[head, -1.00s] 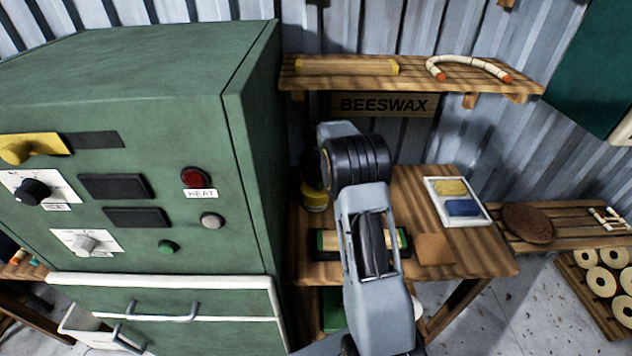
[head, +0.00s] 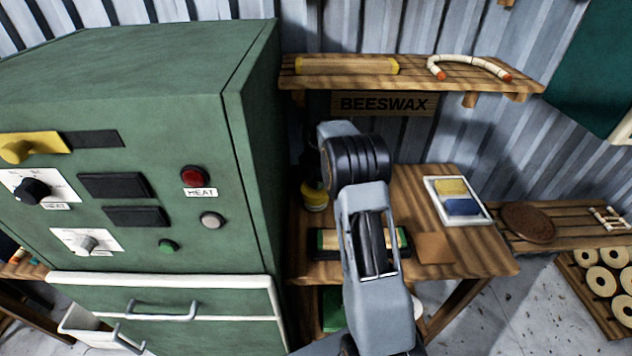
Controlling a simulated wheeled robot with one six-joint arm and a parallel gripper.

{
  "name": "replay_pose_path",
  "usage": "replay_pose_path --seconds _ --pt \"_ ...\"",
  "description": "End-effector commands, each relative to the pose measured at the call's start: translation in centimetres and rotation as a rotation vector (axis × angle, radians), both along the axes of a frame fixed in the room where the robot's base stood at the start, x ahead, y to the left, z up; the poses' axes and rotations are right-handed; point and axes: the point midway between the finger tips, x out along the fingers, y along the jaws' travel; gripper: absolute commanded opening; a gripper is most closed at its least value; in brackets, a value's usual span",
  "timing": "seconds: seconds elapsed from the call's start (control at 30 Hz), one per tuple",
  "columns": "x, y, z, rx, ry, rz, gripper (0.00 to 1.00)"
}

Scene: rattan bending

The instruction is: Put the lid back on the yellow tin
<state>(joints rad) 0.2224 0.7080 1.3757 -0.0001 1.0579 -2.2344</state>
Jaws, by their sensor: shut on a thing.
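The yellow tin (head: 314,196) stands on the wooden workbench (head: 465,262) at its back left, close to the green cabinet. It is small in the head view, and my arm covers part of its right side. Its upper part is dark, and I cannot tell whether its mouth is open or covered. I cannot make out the lid. My arm rises in front of the bench and bends beside the tin; my gripper is hidden behind the arm's dark joint, so what it holds does not show.
The large green cabinet (head: 150,180) closes off the left. A shelf (head: 415,78) hangs above the bench. On the bench lie a white tray (head: 481,217) with yellow and blue blocks, and a brown square (head: 434,248). A low slatted bench (head: 570,238) stands right.

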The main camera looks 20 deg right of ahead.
Motion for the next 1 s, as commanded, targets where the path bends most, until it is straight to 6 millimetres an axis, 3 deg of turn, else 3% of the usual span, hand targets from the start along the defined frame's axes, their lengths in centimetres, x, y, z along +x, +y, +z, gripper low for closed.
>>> replay_pose_path --seconds 0.13,0.17,0.47,0.63,0.9,1.0 --pt "0.0 0.0 0.0 0.0 0.0 0.0 0.03" --pt "0.0 0.0 0.0 0.0 0.0 0.0 0.26" --pt "0.0 0.0 0.01 0.0 0.0 0.0 0.55" --pt "0.0 0.0 0.0 0.0 0.0 0.0 0.56" --pt "0.0 0.0 0.0 0.0 0.0 0.0 0.81" --pt "0.0 0.0 0.0 0.0 0.0 0.0 0.81"
